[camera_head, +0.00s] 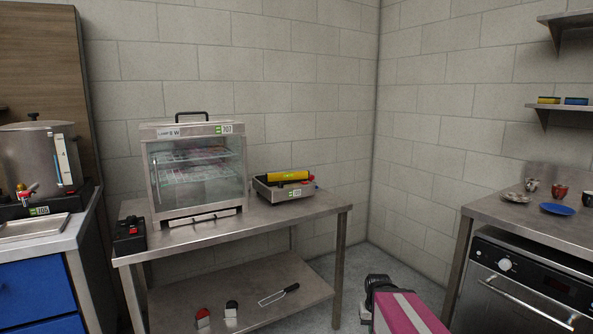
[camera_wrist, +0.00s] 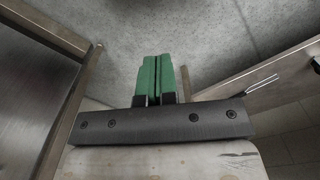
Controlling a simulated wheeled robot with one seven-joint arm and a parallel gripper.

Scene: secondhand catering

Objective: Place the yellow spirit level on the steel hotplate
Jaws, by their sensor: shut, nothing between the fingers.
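The yellow spirit level (camera_head: 287,176) lies across the top of the steel hotplate (camera_head: 275,195), near its back edge. From here I cannot tell how fully it rests on the plate. The hotplate stands on the steel table, right of the glass cabinet. My gripper's green fingers (camera_wrist: 160,75) are closed together with nothing between them in the wrist view. They point over grey floor, away from the level. Neither the level nor the hotplate shows in the wrist view. In the head view my pink arm shows at the lower right, well apart from the hotplate.
A glass-fronted cabinet (camera_head: 197,172) and a small black box (camera_head: 130,235) stand on the steel table (camera_head: 245,225). Its lower shelf (camera_head: 235,300) holds a black-handled tool (camera_head: 279,294) and two small items. A right-hand counter (camera_head: 540,222) bears a blue plate (camera_head: 559,209) and cups.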

